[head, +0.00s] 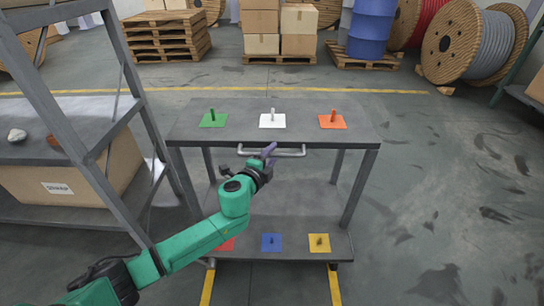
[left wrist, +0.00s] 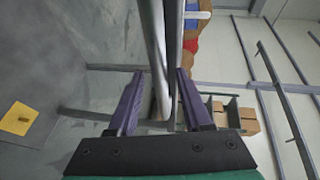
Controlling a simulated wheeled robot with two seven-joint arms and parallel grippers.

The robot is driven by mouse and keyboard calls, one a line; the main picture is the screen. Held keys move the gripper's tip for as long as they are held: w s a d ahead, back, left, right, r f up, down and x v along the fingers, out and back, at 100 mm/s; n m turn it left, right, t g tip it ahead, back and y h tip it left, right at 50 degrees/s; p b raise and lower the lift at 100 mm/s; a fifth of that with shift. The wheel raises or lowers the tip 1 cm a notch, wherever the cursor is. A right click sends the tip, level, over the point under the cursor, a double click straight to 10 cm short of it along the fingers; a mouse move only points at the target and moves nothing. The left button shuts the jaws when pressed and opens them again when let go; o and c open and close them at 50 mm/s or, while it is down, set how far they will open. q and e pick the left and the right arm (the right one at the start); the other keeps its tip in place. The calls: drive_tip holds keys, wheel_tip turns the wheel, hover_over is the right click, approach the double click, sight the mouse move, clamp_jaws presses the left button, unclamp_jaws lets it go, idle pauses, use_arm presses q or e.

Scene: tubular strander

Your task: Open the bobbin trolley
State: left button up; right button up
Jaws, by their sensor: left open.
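The bobbin trolley (head: 235,140) is a dark grey two-level cart with a light metal bar handle (head: 292,154) on its front edge. Its top carries green, white and orange square plates with short pegs; its lower shelf carries red, blue and yellow ones. In the left wrist view, the handle bar (left wrist: 158,60) runs between the two spread purple fingers of the left gripper (left wrist: 160,103). I cannot tell whether either finger touches it. My right gripper is not in view.
A grey shelf rack (head: 75,120) with a cardboard box (head: 75,183) stands close on the left, beside my left arm. Pallets, boxes, blue drums (head: 370,28) and large cable reels (head: 470,42) stand at the back. The floor right of the trolley is clear.

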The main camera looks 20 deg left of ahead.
use_arm(q)
drive_tip(key=shift+w, duration=0.2)
clamp_jaws()
drive_tip(key=shift+s+f, duration=0.1)
idle(1.2)
